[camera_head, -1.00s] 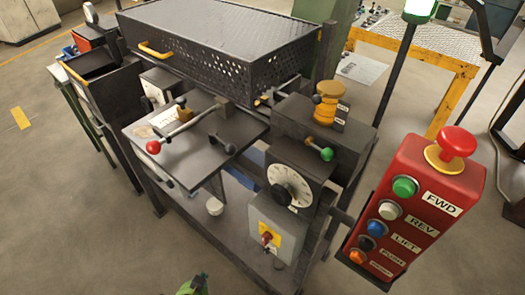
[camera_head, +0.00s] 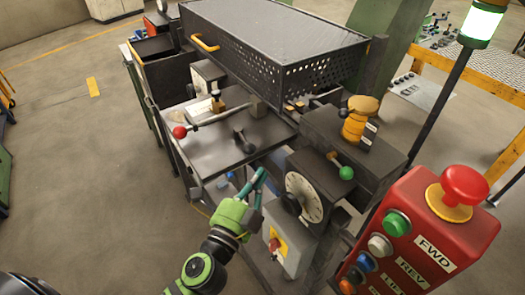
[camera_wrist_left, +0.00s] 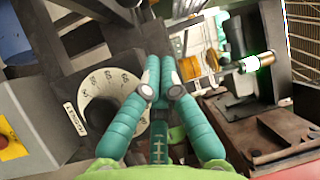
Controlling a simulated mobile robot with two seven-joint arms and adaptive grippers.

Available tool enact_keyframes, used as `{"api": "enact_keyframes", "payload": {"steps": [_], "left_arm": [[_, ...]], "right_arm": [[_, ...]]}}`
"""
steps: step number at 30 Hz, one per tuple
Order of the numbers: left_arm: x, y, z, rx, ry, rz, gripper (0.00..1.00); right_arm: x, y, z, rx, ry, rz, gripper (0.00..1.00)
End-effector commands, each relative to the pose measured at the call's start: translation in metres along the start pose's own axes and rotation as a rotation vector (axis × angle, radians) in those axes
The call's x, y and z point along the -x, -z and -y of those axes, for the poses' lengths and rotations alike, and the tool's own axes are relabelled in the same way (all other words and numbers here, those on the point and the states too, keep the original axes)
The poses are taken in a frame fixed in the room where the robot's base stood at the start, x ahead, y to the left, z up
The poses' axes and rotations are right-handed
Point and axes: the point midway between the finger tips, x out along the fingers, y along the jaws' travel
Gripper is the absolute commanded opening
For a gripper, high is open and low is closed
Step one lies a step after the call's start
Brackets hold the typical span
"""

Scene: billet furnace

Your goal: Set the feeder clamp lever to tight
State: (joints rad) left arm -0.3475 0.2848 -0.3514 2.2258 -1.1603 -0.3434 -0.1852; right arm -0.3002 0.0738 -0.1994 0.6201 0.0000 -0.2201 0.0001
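Three levers show on the machine in the head view: a red-ball lever (camera_head: 205,122) on the flat plate, a short black lever (camera_head: 243,140) to its right, and a green-ball lever (camera_head: 339,166) on the right block. I cannot read which one is the feeder clamp lever. My left gripper (camera_head: 262,180) is in front of the plate's near right corner, left of the round dial. In the left wrist view its teal fingers (camera_wrist_left: 162,75) are a narrow gap apart, with nothing seen between them. My right gripper is not in view.
The white-scaled dial (camera_head: 304,197) is close by and also shows in the left wrist view (camera_wrist_left: 107,92). A grey switch box (camera_head: 290,250) is below it. The red push-button box (camera_head: 425,235) stands at the right. Open floor lies at the left.

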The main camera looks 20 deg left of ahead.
Motion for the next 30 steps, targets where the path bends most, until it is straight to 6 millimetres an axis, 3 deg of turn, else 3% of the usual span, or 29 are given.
{"api": "enact_keyframes", "payload": {"steps": [8,23,30], "left_arm": [[-0.011,0.0,0.002,0.002,0.0,0.0,0.0],[-0.102,0.0,0.002,0.002,0.0,0.0,0.0],[-0.082,-0.024,-0.002,0.001,-0.003,0.0,0.0]], "right_arm": [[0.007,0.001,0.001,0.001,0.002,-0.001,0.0],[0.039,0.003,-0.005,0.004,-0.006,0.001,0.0],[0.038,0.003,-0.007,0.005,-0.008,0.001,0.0]]}}
